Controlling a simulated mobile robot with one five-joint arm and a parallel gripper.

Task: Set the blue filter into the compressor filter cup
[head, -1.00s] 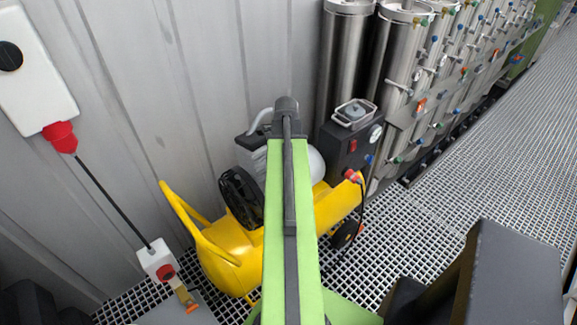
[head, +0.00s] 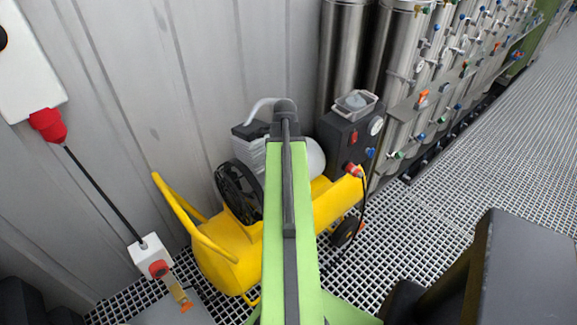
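The yellow compressor (head: 338,204) stands on the grating by the wall, partly hidden behind my green arm. A small blue part (head: 370,153) shows at the right side of its black panel box (head: 336,143), just above a red fitting (head: 352,170). I cannot tell whether this is the blue filter. I cannot make out the filter cup. My arm reaches forward over the compressor, and its far dark joint shows in front of the motor. My gripper is hidden beyond that joint.
A small metal tray (head: 336,113) with a pale grey object in it sits on the panel box. Tall steel vessels (head: 343,55) with valves line the wall to the right. A white socket box (head: 152,254) is at lower left. The grating (head: 450,200) on the right is clear.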

